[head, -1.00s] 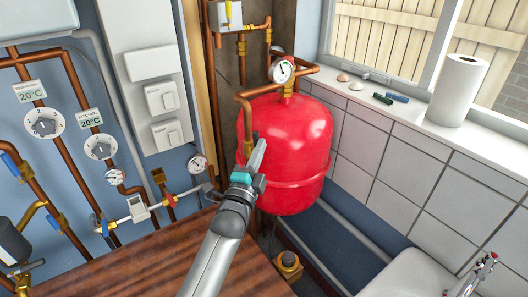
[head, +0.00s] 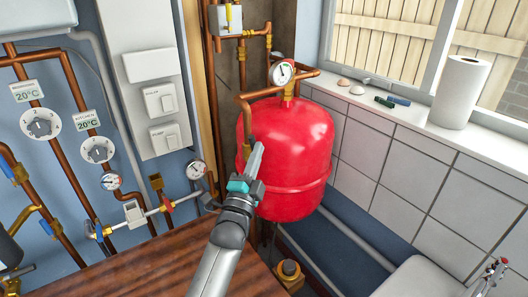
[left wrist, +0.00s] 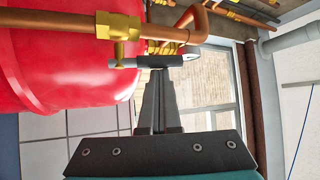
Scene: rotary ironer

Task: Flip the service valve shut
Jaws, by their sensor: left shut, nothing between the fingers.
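The service valve appears to be the brass valve (left wrist: 118,27) on a copper pipe beside the red expansion vessel (head: 290,150). A grey lever (left wrist: 185,59) extends from it across the left wrist view, roughly along the pipe in that picture. In the head view a brass fitting (head: 246,150) shows just left of my fingertips; the lever cannot be made out there. My left gripper (head: 258,148) is shut and empty in front of the vessel. In the left wrist view its fingertips (left wrist: 158,72) are right at the lever; I cannot tell whether they touch it. My right gripper is not in view.
A pressure gauge (head: 283,72) sits above the vessel. Copper pipes and dials (head: 97,149) cover the wall at left. A wooden worktop (head: 140,265) lies below my arm. A windowsill with a paper roll (head: 459,90) and a white sink (head: 425,280) are at right.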

